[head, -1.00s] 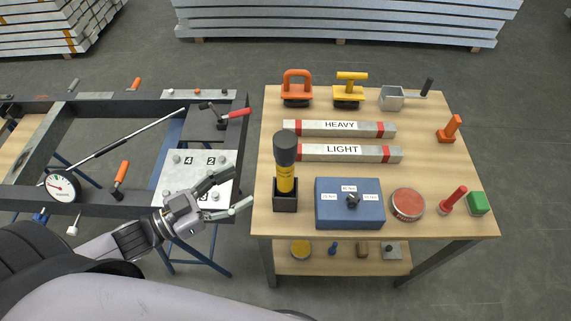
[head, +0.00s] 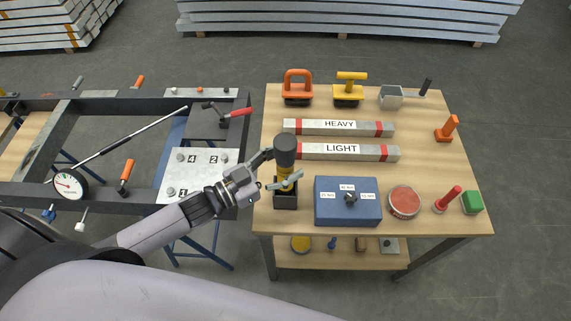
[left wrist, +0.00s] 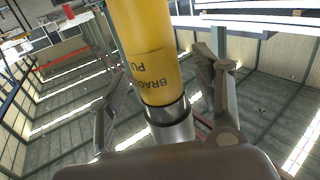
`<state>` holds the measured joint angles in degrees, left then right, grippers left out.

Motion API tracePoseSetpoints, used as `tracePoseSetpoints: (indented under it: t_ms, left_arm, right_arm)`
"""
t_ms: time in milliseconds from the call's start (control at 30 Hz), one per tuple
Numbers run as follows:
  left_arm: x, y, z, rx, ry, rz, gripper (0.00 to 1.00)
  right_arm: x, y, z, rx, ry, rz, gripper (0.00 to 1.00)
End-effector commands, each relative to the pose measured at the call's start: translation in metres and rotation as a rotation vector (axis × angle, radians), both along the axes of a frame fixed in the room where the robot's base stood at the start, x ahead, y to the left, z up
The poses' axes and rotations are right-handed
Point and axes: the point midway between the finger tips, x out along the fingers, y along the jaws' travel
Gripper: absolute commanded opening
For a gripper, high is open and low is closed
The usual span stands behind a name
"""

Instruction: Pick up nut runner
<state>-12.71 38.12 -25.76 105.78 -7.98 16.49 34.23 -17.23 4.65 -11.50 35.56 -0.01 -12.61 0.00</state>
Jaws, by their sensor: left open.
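The nut runner (head: 285,149) stands upright in a dark square holder (head: 286,202) at the left side of the wooden table. It has a dark cylindrical top and a yellow body. My left gripper (head: 279,170) is open, with its fingers on either side of the yellow body. In the left wrist view the yellow body (left wrist: 148,50) with black lettering and a metal collar lies between the two spread fingers (left wrist: 163,95). Contact with the fingers cannot be told. My right gripper is not in view.
A blue box with a knob (head: 347,211) stands just right of the holder. Bars marked LIGHT (head: 348,152) and HEAVY (head: 338,128) lie behind it. A dark frame (head: 120,205) with a numbered plate (head: 205,160) is at the left. A red round tin (head: 404,202) sits farther right.

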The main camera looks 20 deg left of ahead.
Motion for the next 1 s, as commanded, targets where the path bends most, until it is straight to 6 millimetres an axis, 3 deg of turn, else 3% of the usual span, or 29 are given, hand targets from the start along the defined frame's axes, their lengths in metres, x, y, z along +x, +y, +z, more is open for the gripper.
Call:
tracePoseSetpoints:
  t_ms: [267,1000]
  left_arm:
    - [0.0032,-0.0031,-0.0011,0.001,0.002,-0.001,0.6]
    - [0.0028,-0.0029,-0.0008,0.001,0.001,-0.001,0.12]
  right_arm:
    - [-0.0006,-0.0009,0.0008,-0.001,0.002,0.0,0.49]
    - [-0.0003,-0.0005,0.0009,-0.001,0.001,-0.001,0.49]
